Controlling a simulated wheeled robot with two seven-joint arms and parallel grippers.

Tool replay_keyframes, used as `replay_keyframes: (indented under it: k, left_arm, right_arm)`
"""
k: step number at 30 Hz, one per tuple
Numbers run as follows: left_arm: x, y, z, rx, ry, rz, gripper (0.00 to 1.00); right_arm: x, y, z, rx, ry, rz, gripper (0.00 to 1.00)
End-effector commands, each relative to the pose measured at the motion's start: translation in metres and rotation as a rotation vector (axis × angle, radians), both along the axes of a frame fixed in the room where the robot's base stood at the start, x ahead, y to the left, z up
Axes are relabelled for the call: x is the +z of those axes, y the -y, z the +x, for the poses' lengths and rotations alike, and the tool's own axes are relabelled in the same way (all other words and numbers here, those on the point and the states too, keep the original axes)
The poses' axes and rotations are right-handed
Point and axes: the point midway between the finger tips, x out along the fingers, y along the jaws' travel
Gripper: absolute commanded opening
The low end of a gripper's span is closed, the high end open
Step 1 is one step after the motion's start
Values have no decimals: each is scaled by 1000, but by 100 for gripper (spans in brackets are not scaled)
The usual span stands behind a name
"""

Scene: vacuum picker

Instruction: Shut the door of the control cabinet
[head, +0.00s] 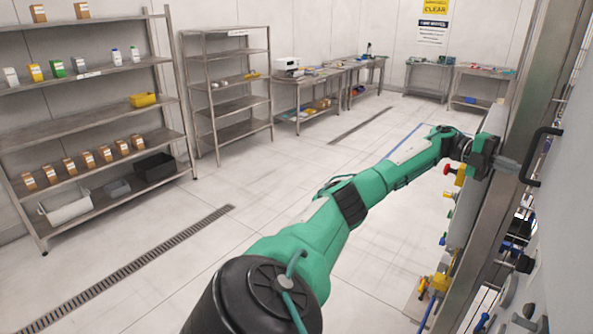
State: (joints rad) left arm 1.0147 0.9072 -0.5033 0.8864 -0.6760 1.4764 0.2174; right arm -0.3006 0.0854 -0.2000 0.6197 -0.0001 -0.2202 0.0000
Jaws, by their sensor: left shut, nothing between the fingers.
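My left arm reaches from the bottom centre to the right side of the head view. My left gripper (508,165) is shut and empty, its tip close to a black bar handle (536,160). I cannot tell whether it touches the handle. The handle is on a light grey panel (572,215) at the right edge, which looks like the door of the control cabinet. The panel is cut off by the picture edge, so how far it stands open cannot be told. My right gripper is not in view.
A steel upright (532,75) stands just left of the panel, with coloured valves and fittings (437,283) low beside it. Shelving (90,110) with boxes and bins stands at the left. Workbenches (310,82) stand at the back. The floor (210,270) between is clear.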

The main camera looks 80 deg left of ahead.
Motion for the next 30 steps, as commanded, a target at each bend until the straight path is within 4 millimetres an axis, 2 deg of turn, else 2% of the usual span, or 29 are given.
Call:
replay_keyframes:
  k: [23, 26, 30]
  left_arm:
    - [-1, 3, 3, 0, -1, 1, 0]
    - [-2, -1, 2, 0, 0, 1, 0]
    - [-4, -18, -5, 3, 0, 0, 0]
  right_arm:
    - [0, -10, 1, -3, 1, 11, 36]
    - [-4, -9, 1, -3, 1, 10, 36]
    - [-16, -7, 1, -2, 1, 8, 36]
